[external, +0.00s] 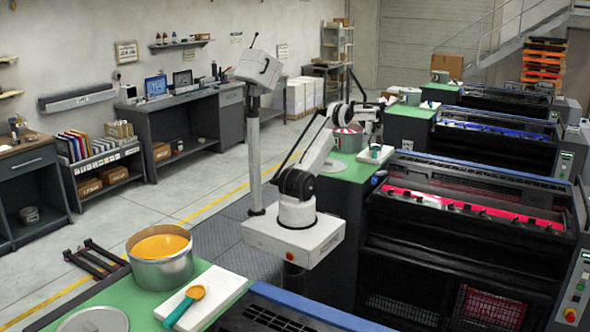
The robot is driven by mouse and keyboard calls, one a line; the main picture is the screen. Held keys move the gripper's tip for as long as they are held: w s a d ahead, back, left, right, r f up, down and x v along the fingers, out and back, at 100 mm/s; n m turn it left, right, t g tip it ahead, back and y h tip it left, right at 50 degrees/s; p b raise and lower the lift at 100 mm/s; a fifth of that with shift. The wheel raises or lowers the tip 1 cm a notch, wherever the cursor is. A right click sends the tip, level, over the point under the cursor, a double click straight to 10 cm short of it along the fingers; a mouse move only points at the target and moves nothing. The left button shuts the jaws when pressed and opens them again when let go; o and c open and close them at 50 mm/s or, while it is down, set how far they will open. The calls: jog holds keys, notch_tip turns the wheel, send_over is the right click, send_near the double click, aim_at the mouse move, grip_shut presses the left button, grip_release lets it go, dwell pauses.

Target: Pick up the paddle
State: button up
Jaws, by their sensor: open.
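A paddle with a teal handle (375,152) lies on a white board on the green worktop beside the second press. My gripper (374,137) is small and dark in the external view, at the end of my arm. It appears just above this paddle and is open and empty; whether it touches the handle cannot be told. A second paddle (184,306), with a teal handle and an orange-coated head, lies on a white board (220,296) in the foreground.
A pot of orange ink (160,255) stands on the near green worktop beside a round lid (93,320). A pot with a reddish rim (347,139) stands left of my gripper. Presses (470,205) fill the right side; the floor at left is mostly clear.

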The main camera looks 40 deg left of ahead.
aim_at(375, 150)
jog(key=shift+f, duration=0.8)
jog(key=shift+c, duration=0.2)
grip_shut()
jog(key=shift+r, duration=0.15)
notch_tip(375, 150, up, 10)
jog(key=b, duration=0.1)
